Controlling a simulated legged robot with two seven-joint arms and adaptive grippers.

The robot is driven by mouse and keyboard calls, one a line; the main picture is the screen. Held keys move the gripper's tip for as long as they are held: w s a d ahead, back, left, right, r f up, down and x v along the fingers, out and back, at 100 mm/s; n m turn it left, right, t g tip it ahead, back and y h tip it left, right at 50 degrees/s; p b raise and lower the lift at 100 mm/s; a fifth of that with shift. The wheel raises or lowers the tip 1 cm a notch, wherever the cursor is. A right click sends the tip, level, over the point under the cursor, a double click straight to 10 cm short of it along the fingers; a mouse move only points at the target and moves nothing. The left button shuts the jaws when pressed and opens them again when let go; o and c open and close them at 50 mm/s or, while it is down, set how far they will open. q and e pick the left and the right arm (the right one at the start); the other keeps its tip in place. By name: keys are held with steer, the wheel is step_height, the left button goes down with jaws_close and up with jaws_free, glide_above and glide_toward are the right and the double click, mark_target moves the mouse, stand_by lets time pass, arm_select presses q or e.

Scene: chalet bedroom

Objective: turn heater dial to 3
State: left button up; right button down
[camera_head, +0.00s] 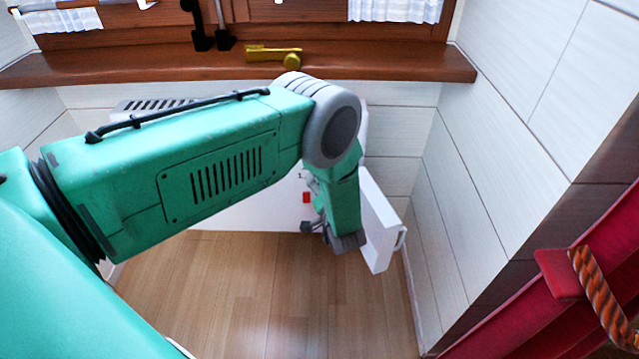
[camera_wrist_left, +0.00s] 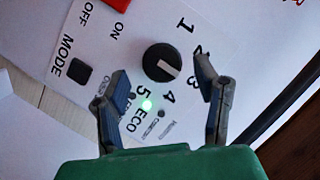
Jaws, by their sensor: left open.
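The white heater (camera_head: 240,215) stands under the window sill, largely hidden behind my left arm. In the left wrist view its panel carries a round black dial (camera_wrist_left: 162,62) with a white pointer line and printed numbers 1 to 5. The line slants to the lower right, roughly between 3 and 4; I cannot tell exactly. My left gripper (camera_head: 328,232) is at the heater's right end. In the wrist view the left gripper (camera_wrist_left: 162,80) is open, its fingertips on either side of the dial's lower part, with no clear contact. The dial is hidden in the head view.
A red switch (camera_head: 306,197) and a black MODE button (camera_wrist_left: 75,71) are on the panel. A white panel (camera_head: 380,225) stands right of the gripper, near the wall. Wooden floor (camera_head: 250,290) in front is clear.

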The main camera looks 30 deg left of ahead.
arm_select(q)
steer(key=v, duration=1)
steer(key=shift+d, duration=0.1)
steer(key=shift+f, duration=0.1)
steer(key=s+f+g+h, duration=0.2)
steer(key=s+g+h, duration=0.35)
steer(key=s, duration=1.05)
steer(key=s+f+g+h, duration=0.1)
steer(key=s+g+h, duration=0.4)
steer(key=s, duration=1.1)
step_height(320, 180, up, 18)
steer(key=p, duration=1.8)
steer(key=shift+f+m+t+h, duration=0.25)
steer(key=shift+m+t+h, duration=0.1)
steer(key=shift+m+t, duration=0.1)
steer(key=shift+w, duration=0.2)
